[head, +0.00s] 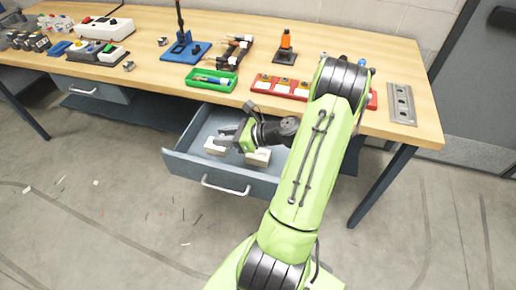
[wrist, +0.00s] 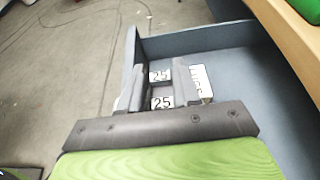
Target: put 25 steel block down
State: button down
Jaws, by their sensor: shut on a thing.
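The steel block (wrist: 162,102) is between the fingers of my gripper (wrist: 158,82) in the wrist view, with black "25" marks on white facing the camera. My gripper is shut on it. A second pale block (wrist: 200,80) with dark lettering lies just right of the right finger. In the head view my gripper (head: 232,136) is low inside the open drawer (head: 188,165). Pale blocks show there on the left (head: 214,147) and right (head: 258,157); I cannot tell which is the held one. Whether the held block touches the drawer floor is unclear.
The drawer's front wall and handle (head: 226,189) stick out below the wooden bench (head: 150,72). A green tray (head: 211,79), a red tray (head: 276,88) and a grey plate (head: 402,103) lie on the bench. The drawer floor right of the blocks (wrist: 265,85) is bare.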

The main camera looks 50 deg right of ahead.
notch_tip(320, 180, down, 10)
jog(key=b, duration=0.4)
jog(key=shift+f+b, duration=0.35)
jog(key=shift+f, duration=0.25)
jog(key=c, duration=0.8)
grip_release()
jog(key=shift+s+d+r+p, duration=0.15)
jog(key=shift+s+r+p, duration=0.1)
jog(key=shift+r, duration=0.2)
jog(key=shift+s+d+r+p, duration=0.15)
jog(key=shift+r+p, duration=0.05)
jog(key=shift+r, duration=0.25)
jog(key=p+v, duration=0.3)
jog(key=v, duration=0.7)
jog(key=shift+s+r, duration=0.1)
jog(key=shift+s, duration=0.35)
